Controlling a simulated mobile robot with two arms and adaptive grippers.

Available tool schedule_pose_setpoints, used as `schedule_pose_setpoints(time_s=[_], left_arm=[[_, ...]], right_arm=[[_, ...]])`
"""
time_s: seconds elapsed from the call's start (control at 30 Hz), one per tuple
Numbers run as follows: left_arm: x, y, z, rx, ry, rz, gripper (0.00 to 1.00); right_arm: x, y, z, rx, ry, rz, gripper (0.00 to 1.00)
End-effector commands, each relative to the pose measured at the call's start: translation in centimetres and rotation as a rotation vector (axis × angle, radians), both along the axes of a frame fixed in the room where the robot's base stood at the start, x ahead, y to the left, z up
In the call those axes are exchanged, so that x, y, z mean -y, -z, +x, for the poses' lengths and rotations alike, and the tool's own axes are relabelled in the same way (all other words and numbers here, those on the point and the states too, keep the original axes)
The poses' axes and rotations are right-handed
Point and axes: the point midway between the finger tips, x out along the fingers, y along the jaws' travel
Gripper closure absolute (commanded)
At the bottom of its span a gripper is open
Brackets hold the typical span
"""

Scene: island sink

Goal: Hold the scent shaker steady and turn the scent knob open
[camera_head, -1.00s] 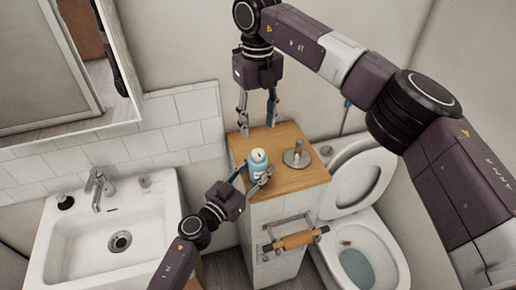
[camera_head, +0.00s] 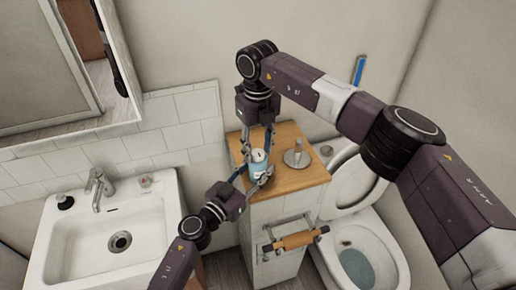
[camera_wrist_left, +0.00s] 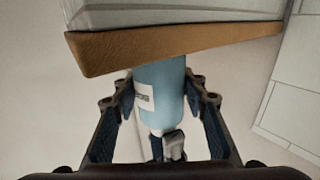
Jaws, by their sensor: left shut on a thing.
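The scent shaker (camera_head: 258,166), a light blue bottle with a white label and pale top, stands upright near the front left of the wooden cabinet top. My left gripper (camera_head: 255,177) is shut on its body from the front. The left wrist view shows the blue shaker (camera_wrist_left: 161,90) upside down between the two dark fingers. My right gripper (camera_head: 257,150) points down from above, its fingers apart on either side of the shaker's top. The scent knob is mostly hidden by these fingers. I cannot tell whether they touch it.
A metal holder (camera_head: 297,155) stands on the cabinet top (camera_head: 300,180) just right of the shaker. A toilet-roll rail (camera_head: 295,240) sticks out from the cabinet's front. The sink (camera_head: 110,235) is at left, the toilet (camera_head: 362,255) at right.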

Motion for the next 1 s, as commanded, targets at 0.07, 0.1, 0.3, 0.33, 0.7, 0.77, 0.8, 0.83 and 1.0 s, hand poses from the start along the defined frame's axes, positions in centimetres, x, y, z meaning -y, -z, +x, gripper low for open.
schedule_pose_setpoints(time_s=[0.07,0.1,0.3,0.33,0.7,0.77,0.8,0.83,1.0], left_arm=[[0.01,0.00,-0.01,0.000,0.000,0.000,0.89],[0.01,0.00,-0.01,0.000,0.000,0.000,0.89],[-0.01,0.01,-0.01,0.000,0.000,0.000,0.89],[-0.01,0.01,-0.01,0.000,0.000,0.000,0.89],[-0.01,0.01,0.00,0.000,0.000,0.000,0.89],[-0.01,0.01,0.00,0.000,0.000,0.000,0.89],[-0.02,0.01,0.00,0.000,0.000,0.000,0.89],[-0.02,0.01,0.00,0.000,0.000,0.000,0.89],[-0.03,0.03,0.00,-0.001,0.000,0.001,0.89]], right_arm=[[-0.01,-0.03,-0.01,0.000,0.000,0.000,0.73],[-0.01,-0.03,0.00,0.000,0.000,0.000,0.78],[-0.01,-0.05,0.01,0.000,0.000,0.000,0.98],[-0.01,-0.05,0.01,0.000,0.000,0.000,0.98],[0.04,-0.09,0.03,0.001,-0.088,-0.001,0.98],[0.05,-0.11,0.04,0.001,-0.125,-0.002,0.98],[0.07,-0.12,0.06,0.002,-0.153,-0.003,0.98],[0.08,-0.12,0.06,0.002,-0.176,-0.003,0.98],[0.06,-0.10,0.07,0.002,-0.326,-0.002,0.98]])
